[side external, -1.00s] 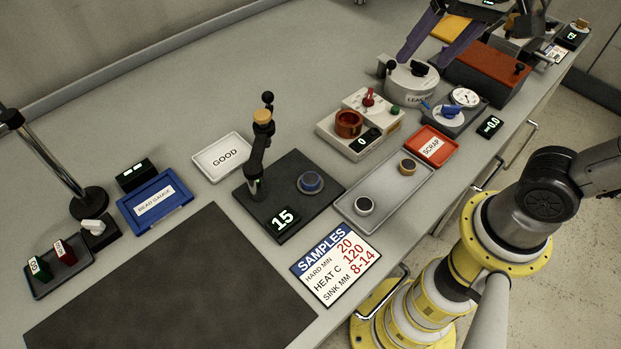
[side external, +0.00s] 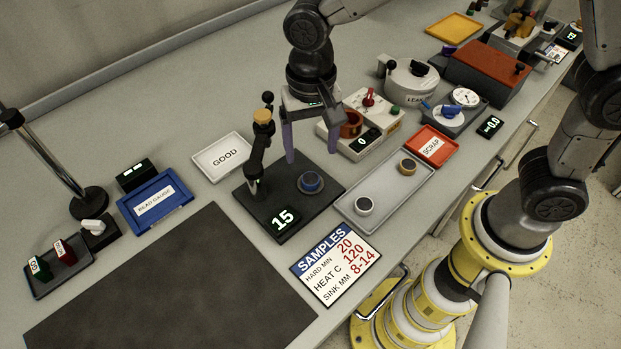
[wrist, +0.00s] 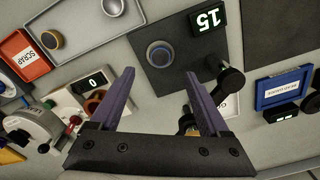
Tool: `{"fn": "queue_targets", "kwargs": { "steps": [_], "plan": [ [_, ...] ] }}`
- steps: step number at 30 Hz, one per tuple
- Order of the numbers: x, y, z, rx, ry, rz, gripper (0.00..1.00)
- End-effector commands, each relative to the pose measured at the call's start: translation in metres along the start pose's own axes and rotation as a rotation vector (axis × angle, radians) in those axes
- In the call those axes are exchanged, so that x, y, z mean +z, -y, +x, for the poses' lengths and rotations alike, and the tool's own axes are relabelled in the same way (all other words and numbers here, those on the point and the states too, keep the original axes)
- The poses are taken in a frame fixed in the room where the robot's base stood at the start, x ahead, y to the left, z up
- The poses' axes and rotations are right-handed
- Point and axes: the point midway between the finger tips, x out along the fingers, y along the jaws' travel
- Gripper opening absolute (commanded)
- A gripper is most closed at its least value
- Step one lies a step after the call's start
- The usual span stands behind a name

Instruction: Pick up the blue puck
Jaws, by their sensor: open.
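The blue puck (side external: 311,182) sits on a small round seat on the dark base of the press-like device (side external: 258,150), whose display reads 15. It also shows in the wrist view (wrist: 159,54), ahead of the fingertips and between their lines. My gripper (side external: 311,152) is open and empty, with purple fingers pointing down. In the side view it hangs above and behind the puck, beside the lever post. In the wrist view my gripper (wrist: 159,78) has its fingers spread wide, and the lever's black knob lies close to the right finger.
The GOOD tray (side external: 222,156) is behind left. The dial box with a copper ring (side external: 349,124) stands behind right. The upright lever (side external: 262,128) is an obstacle.

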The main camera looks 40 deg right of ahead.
Motion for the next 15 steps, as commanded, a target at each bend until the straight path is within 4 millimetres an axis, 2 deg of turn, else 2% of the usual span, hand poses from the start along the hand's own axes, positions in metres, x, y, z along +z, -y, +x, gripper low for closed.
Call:
{"fn": "queue_targets", "kwargs": {
  "steps": [3, 11, 15],
  "plan": [
    [0.0, -0.001, 0.018, 0.002, 0.001, 0.0, 0.8],
    [-0.001, 0.0, 0.036, 0.0, 0.0, 0.001, 0.8],
    [-0.002, 0.0, 0.056, 0.004, 0.002, 0.001, 0.8]
  ]
}}
